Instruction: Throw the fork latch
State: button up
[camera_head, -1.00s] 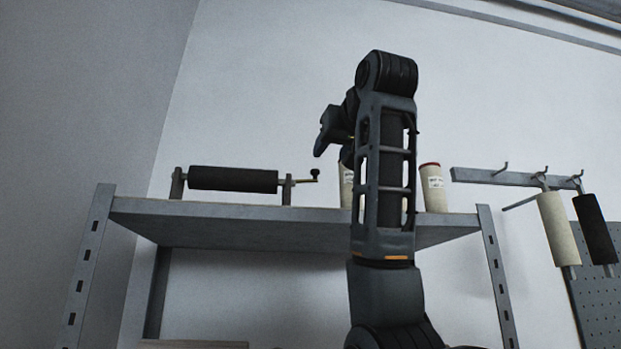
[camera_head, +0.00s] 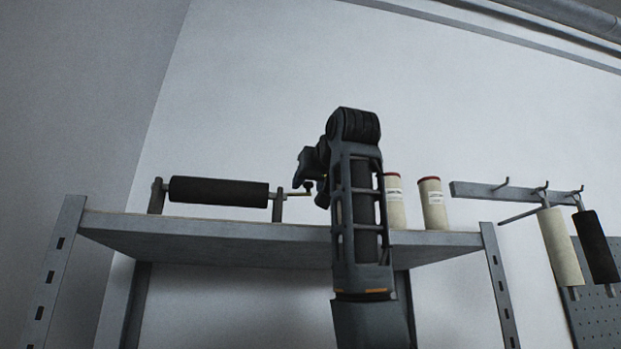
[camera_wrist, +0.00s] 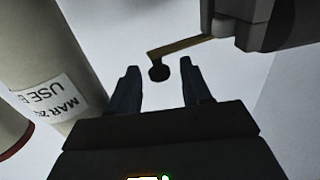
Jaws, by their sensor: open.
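A black roller (camera_head: 218,191) lies level between two grey uprights on the shelf. A thin brass lever (camera_head: 297,194) with a small dark knob sticks out right of the right upright (camera_head: 278,206). I cannot tell which part is called the fork latch. In the wrist view the lever (camera_wrist: 185,46) reaches from a grey block (camera_wrist: 245,22), and its dark knob (camera_wrist: 158,72) appears between my fingertips, apart from both. My gripper (camera_wrist: 159,69) is open and holds nothing. In the head view it is partly hidden behind my arm, close to the knob.
The grey shelf (camera_head: 200,243) carries two cream tubes with red tops (camera_head: 432,203) to the right of my arm; a labelled tube (camera_wrist: 50,60) stands left of my fingers in the wrist view. A cream roller (camera_head: 561,246) and a black roller (camera_head: 596,247) hang from a hook rail (camera_head: 480,191).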

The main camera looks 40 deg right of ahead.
grip_shut()
dwell(0.5)
